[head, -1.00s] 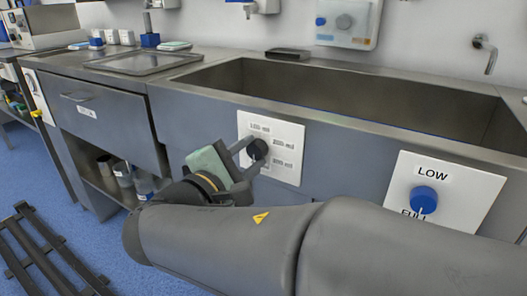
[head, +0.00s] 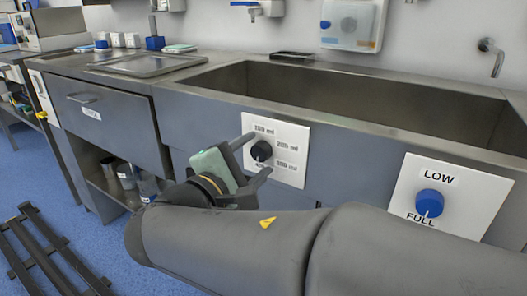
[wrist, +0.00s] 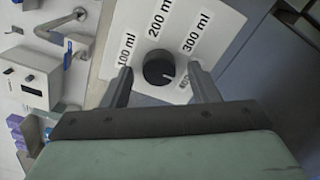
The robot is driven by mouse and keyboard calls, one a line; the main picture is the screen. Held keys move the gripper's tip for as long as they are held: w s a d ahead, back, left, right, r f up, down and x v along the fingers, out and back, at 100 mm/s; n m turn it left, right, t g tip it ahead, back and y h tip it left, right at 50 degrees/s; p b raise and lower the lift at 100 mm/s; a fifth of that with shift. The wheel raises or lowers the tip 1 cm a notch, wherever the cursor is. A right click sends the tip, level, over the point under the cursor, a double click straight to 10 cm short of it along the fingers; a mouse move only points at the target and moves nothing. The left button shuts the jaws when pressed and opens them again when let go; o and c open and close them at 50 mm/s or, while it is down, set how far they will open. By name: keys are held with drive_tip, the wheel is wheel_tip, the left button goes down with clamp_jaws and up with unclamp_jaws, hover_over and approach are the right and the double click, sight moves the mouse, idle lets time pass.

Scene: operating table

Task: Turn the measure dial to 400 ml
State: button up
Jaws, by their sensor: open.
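The measure dial (head: 261,151) is a round black knob on a white panel (head: 291,177) on the sink unit's front. In the wrist view the dial (wrist: 158,68) has a white mark at its lower right, towards a small label partly hidden by the right finger. Labels 100 ml, 200 ml and 300 ml are readable around it. My gripper (head: 258,156) is open in front of the panel. In the wrist view its two fingers (wrist: 160,72) stand on either side of the dial, with visible gaps and no clear contact.
A blue LOW/FULL knob (head: 429,203) on another white panel (head: 465,190) is to the right. The sink basin (head: 370,105) is above the dial. A drawer (head: 108,125) and a shelf with bottles (head: 147,187) are at left.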

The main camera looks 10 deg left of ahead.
drive_tip(key=p+v, duration=0.4)
drive_tip(key=v, duration=1.3)
drive_tip(key=shift+s, duration=0.2)
drive_tip(key=shift+a, duration=0.1)
drive_tip(key=w+d+r+m+g+h+p, duration=0.25)
drive_tip(key=d+g+p, duration=0.25)
drive_tip(key=d+p, duration=0.4)
drive_tip(key=w+d+r+m+g+h+p, duration=0.1)
drive_tip(key=w+d+r+m+g+p, duration=0.25)
drive_tip(key=d+g+p, duration=0.4)
drive_tip(key=s+d+r+m+g+y+p, duration=0.2)
drive_tip(key=d+r+m+y+p, duration=0.2)
drive_tip(key=p, duration=0.6)
drive_tip(key=s+d+r+m+g+y+p, duration=0.1)
drive_tip(key=d+r+m+y+p, duration=0.3)
drive_tip(key=d+m+p, duration=0.5)
drive_tip(key=shift+s+d+r+g+y+p, duration=0.35)
drive_tip(key=shift+s+y+p, duration=0.25)
drive_tip(key=shift+y, duration=0.65)
